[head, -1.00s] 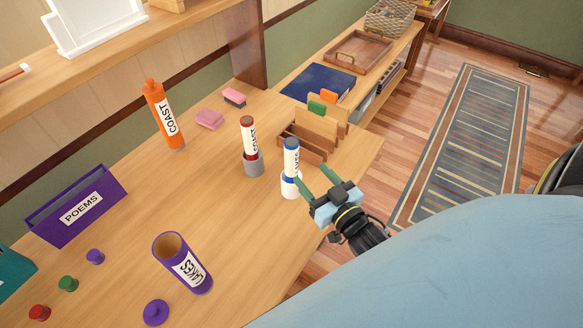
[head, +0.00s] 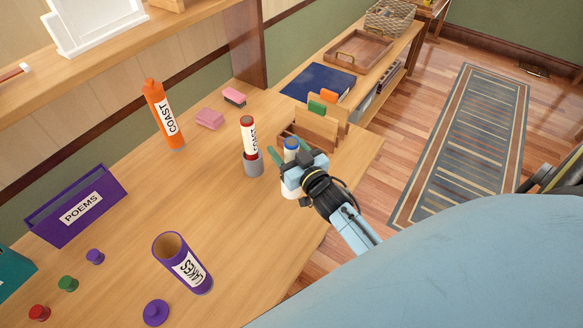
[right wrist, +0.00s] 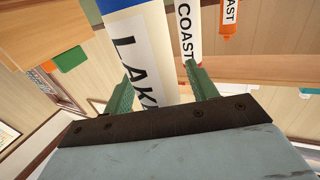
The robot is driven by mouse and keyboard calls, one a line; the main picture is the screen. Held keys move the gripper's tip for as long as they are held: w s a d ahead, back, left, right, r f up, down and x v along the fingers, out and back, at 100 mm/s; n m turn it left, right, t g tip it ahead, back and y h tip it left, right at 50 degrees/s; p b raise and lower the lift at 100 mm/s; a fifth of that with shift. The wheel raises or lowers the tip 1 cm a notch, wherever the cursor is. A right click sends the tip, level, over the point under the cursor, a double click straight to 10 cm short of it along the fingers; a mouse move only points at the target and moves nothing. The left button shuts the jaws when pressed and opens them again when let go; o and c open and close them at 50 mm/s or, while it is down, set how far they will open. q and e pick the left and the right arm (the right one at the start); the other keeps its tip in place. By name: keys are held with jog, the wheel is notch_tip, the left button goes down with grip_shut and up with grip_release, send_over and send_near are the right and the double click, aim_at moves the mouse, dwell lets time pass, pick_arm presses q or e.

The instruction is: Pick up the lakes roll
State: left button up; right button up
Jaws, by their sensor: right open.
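The lakes roll stands upright in a white holder on the wooden table; its blue top (head: 291,144) shows in the head view, while my gripper hides most of its body. In the right wrist view the white lakes roll (right wrist: 143,45) with its black lettering rises between my two green fingers. My right gripper (head: 289,153) is open, with a finger on either side of the roll; I cannot tell whether either touches it. My left gripper is not in view.
The red-topped coast roll (head: 249,138) stands in a grey holder close to the left. A wooden card holder (head: 312,128) is just behind. An orange coast bottle (head: 163,115), a purple poems box (head: 77,205) and an open purple tube (head: 183,263) stand farther left.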

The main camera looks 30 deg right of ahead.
jog(key=shift+c, duration=0.5)
grip_shut()
jog(key=shift+r, duration=0.15)
notch_tip(320, 180, up, 10)
jog(key=p, duration=0.2)
jog(key=shift+s, duration=0.1)
